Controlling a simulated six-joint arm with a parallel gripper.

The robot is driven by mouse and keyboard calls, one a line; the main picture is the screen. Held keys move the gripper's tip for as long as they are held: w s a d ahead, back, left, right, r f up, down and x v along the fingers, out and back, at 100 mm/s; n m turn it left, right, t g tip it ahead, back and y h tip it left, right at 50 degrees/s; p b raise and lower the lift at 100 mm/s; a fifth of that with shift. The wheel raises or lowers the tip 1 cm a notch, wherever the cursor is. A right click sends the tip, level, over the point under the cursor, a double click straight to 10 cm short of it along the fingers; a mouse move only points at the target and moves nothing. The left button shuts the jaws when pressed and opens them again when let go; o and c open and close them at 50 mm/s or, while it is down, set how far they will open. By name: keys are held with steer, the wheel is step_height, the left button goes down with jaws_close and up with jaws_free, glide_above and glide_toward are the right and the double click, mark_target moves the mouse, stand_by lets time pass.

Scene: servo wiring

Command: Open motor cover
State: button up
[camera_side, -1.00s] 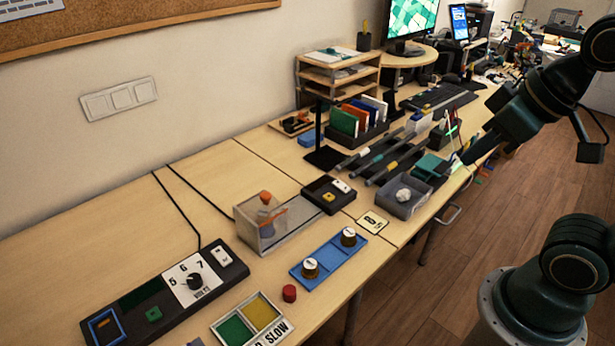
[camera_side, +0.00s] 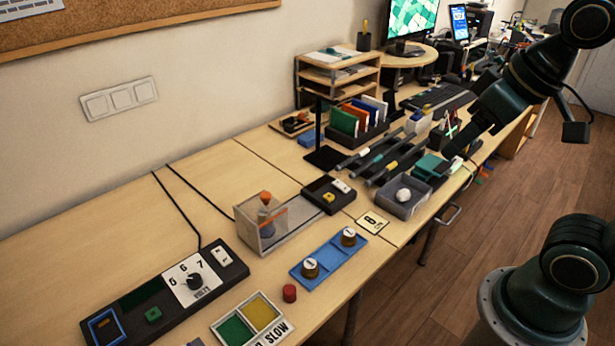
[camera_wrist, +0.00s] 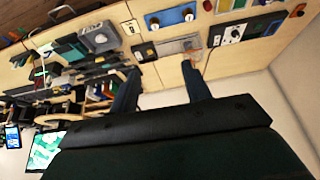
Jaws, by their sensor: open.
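A clear box-shaped cover (camera_side: 286,230) stands on the desk left of centre in the side view. An upright part with an orange top and a dark bluish base, which looks like the motor (camera_side: 266,212), shows through its left end. The cover appears shut over it, but its lid edge is hard to make out. In the wrist view the cover (camera_wrist: 172,47) is a small grey shape beyond the fingers. My gripper (camera_wrist: 160,84) is open and empty, with its two fingers spread. In the side view my gripper (camera_side: 462,147) is at the right, near the desk edge, well apart from the cover.
A blue tray with two knobs (camera_side: 328,259) and a red cap (camera_side: 289,293) lie in front of the cover. A dial panel (camera_side: 165,298) is at front left. A small black switch box (camera_side: 328,194) stands just behind the cover. A grey bin (camera_side: 404,207) holds a white item.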

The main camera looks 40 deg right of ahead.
steer(key=w+a+r+m+g, duration=0.1)
steer(key=w+a+r+g, duration=0.15)
steer(key=w, duration=0.85)
steer(key=m+g, duration=0.2)
steer(key=g, duration=0.1)
glide_above(266, 194)
step_height(266, 194, down, 16)
steer(key=shift+r, duration=0.15)
step_height(266, 194, down, 14)
steer(key=shift+r, duration=0.1)
steer(key=shift+c, duration=0.5)
jaws_close()
